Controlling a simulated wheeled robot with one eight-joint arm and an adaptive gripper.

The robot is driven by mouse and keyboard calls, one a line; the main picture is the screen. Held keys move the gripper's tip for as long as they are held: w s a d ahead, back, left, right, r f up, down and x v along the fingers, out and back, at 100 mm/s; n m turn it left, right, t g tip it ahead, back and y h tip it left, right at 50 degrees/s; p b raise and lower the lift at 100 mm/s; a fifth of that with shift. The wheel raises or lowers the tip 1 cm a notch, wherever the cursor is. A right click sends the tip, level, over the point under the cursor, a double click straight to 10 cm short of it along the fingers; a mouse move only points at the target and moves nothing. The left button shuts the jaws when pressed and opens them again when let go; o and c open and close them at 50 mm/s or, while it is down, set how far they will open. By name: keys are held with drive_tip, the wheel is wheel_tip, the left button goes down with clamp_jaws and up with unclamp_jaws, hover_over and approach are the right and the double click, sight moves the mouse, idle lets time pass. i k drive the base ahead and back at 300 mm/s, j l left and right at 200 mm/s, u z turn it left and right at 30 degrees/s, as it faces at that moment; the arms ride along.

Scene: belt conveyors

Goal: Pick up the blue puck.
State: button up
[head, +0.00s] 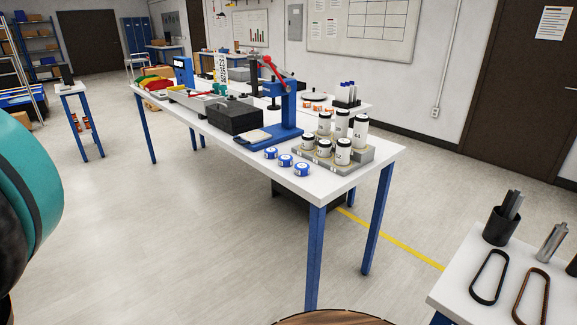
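Three small blue pucks with white labels on top stand in a slanting row near the front edge of the white table: the left puck (270,153), the middle puck (286,160) and the right puck (301,169). I cannot tell which one the task means. They look close together, with bare tabletop around them. My gripper is not in view. A teal and black rounded part, which looks like my arm, fills the left edge of the picture.
Behind the pucks are a blue press with a red lever (285,100) and a grey rack of white jars (357,156). A black box (233,117) stands left of the press. A second table (460,285) with belts is at lower right. Open floor (190,235) lies before the white table.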

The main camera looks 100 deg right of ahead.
sight(284, 160)
drive_tip(key=z, duration=2.1)
drive_tip(key=j+z, duration=0.1)
drive_tip(key=z, duration=0.35)
drive_tip(key=i+j+z, duration=0.1)
drive_tip(key=z, duration=0.4)
drive_tip(key=j+z, duration=0.1)
drive_tip(key=z, duration=0.35)
drive_tip(key=j+z, duration=0.1)
drive_tip(key=z, duration=0.4)
